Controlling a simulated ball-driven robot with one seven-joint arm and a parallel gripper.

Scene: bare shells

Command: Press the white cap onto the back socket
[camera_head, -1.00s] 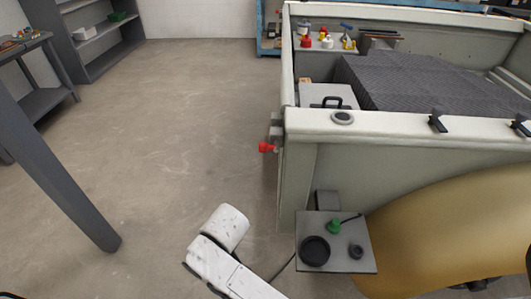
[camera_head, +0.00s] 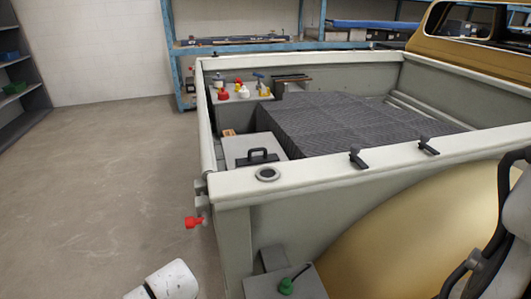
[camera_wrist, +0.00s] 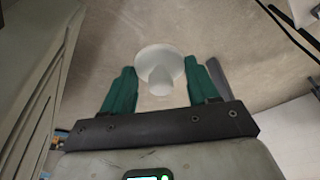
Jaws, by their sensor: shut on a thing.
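The white cap (camera_wrist: 158,55), a round disc with a narrower stem, sits between the green fingers of my gripper (camera_wrist: 160,76) in the wrist view. My gripper is shut on it and holds it above the floor. I cannot tell whether this is the back socket.
The truck bed wall (camera_head: 330,215) and tan wheel arch (camera_head: 400,215) stand close. A red-capped fitting (camera_head: 193,222) juts from the corner. A small shelf (camera_head: 262,288) carries a green cap (camera_head: 286,286). Clips (camera_head: 358,160) line the rail. The floor at left is clear.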

